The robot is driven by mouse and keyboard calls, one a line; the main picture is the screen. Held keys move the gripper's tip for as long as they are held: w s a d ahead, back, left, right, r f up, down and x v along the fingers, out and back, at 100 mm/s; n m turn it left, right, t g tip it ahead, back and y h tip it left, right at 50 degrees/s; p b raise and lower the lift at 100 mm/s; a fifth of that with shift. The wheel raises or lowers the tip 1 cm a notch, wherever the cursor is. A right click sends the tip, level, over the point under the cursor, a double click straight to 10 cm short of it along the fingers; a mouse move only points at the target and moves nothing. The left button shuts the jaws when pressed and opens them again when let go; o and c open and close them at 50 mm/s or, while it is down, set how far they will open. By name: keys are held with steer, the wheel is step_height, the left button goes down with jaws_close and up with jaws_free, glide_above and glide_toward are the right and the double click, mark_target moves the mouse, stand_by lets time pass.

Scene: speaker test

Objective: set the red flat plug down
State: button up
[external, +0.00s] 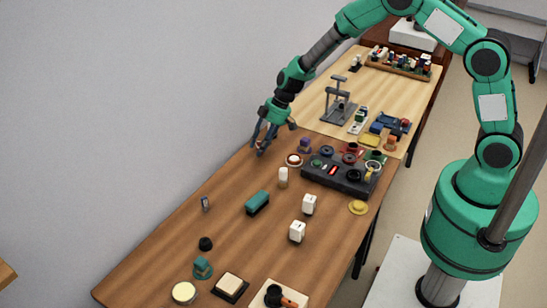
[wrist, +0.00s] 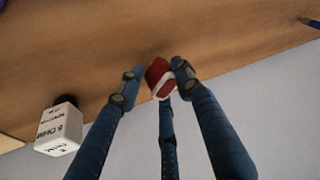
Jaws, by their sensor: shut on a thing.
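The red flat plug (wrist: 157,74) shows in the wrist view as a small red piece with a white edge, between the fingertips of my gripper (wrist: 155,85). My gripper is shut on it. Behind the plug is the brown wooden table (wrist: 210,30); I cannot tell whether the plug touches it. In the external view my gripper (external: 263,142) is low over the far left edge of the table, near the wall. The plug cannot be made out there.
A dark tray (external: 338,180) with several round parts lies right of my gripper. A white box marked in ohms (wrist: 58,136) shows in the wrist view. A green block (external: 257,203) and white blocks (external: 297,231) stand nearer.

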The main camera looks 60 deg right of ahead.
steer(key=shift+f, duration=0.3)
steer(key=o, duration=1)
steer(key=shift+c, duration=0.2)
steer(key=shift+r, duration=0.25)
steer(key=shift+d+r, duration=0.1)
steer(key=shift+r, duration=0.2)
steer(key=p+v, duration=0.2)
steer(key=v, duration=0.9)
steer(key=shift+s, duration=0.15)
steer(key=shift+r, duration=0.1)
